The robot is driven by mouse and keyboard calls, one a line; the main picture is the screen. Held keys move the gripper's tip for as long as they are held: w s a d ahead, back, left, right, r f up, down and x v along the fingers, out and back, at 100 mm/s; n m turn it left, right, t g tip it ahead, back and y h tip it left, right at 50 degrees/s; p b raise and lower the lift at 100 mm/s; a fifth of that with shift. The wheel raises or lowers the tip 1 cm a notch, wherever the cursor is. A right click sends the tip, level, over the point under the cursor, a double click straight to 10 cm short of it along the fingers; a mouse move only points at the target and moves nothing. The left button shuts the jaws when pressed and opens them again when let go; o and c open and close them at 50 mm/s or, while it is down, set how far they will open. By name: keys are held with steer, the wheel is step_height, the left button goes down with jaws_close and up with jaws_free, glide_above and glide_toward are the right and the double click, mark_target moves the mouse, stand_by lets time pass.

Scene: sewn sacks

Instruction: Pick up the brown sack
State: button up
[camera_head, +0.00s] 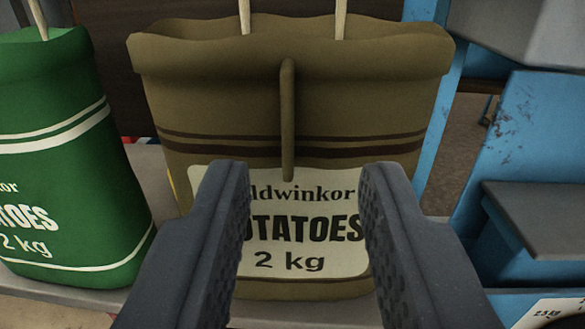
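The brown sack (230,110) stands upright in the middle of the view. It has a rolled top edge, dark stripes, a vertical ridge down its front and a pale label reading potatoes, 2 kg. My gripper (305,185) is open in front of the sack. Its two dark fingers cover the left and right edges of the label, with the label's middle showing between them. I see nothing held between the fingers. I cannot tell whether the fingertips touch the sack.
A green sack (60,160) stands close on the left, a narrow gap from the brown one. Blue worn metalwork with grey ledges (535,130) stands close on the right. The sacks stand on a grey surface (155,180).

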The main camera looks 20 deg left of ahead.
mark_target(288, 124)
steer(key=shift+a+f+b+x, duration=0.1)
steer(key=shift+b+x, duration=0.2)
steer(key=shift+x, duration=0.75)
steer(key=shift+a+f+b+x, duration=0.15)
steer(key=shift+b+x, duration=0.15)
steer(key=shift+x, duration=0.75)
steer(key=shift+a+f+b+x, duration=0.1)
steer(key=shift+b+x, duration=0.2)
steer(key=shift+x, duration=0.8)
steer(key=shift+s, duration=0.15)
jaws_close()
steer(key=shift+r, duration=0.1)
